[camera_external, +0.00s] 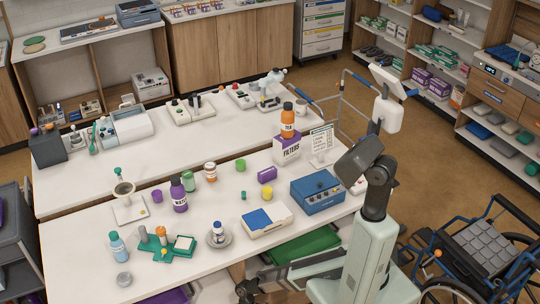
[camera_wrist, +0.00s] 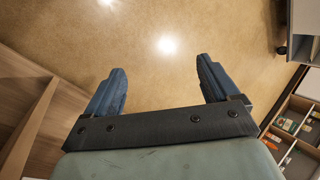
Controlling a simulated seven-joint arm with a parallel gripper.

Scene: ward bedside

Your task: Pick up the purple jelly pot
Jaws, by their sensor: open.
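The purple jelly pot (camera_external: 157,196) looks like a small purple cup standing on the near white table, left of a purple bottle (camera_external: 179,194). Similar small pots stand on the same table: a green one (camera_external: 240,164) and a yellow one (camera_external: 267,193). My gripper (camera_wrist: 160,68) is open, with two blue fingers spread apart and nothing between them. The wrist view shows only floor and furniture, no pot.
Near the pot are a round-topped stand (camera_external: 124,190), a green tray (camera_external: 168,244) with items on it, and a green jar (camera_external: 189,182). A blue box (camera_external: 318,193) and a purple-white filters box (camera_external: 287,149) stand farther right. A wheelchair (camera_external: 478,250) is at the lower right.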

